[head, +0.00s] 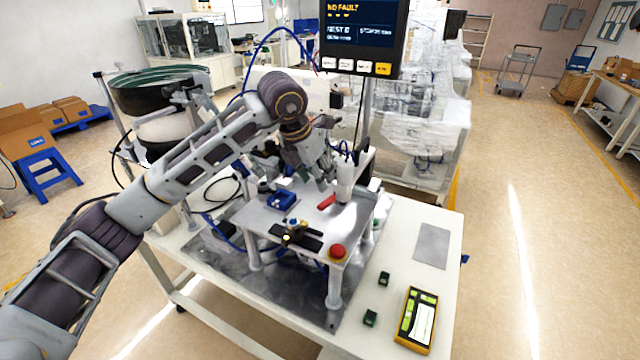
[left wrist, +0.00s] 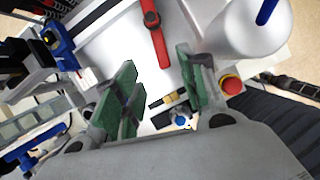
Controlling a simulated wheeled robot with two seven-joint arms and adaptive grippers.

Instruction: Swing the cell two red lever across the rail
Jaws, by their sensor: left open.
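The red lever (head: 327,201) lies on the raised silver plate of the fixture, beside a white cylinder (head: 344,182). In the left wrist view the red lever (left wrist: 155,35) runs lengthwise, with a dark pivot part near its upper end. My left gripper (head: 326,180) is above the plate, close to the lever. In the left wrist view my left gripper (left wrist: 160,88) is open, its green-padded fingers apart with nothing between them. The lever shows beyond the fingertips. I cannot tell the exact height gap. My right gripper is not in view.
The white cylinder (left wrist: 235,25) stands close to the right finger. A red push button (head: 337,251), a black bracket (head: 296,239) and a blue block (head: 282,200) sit on the raised plate. A yellow handheld device (head: 416,319) lies on the table front. A monitor (head: 362,35) stands behind.

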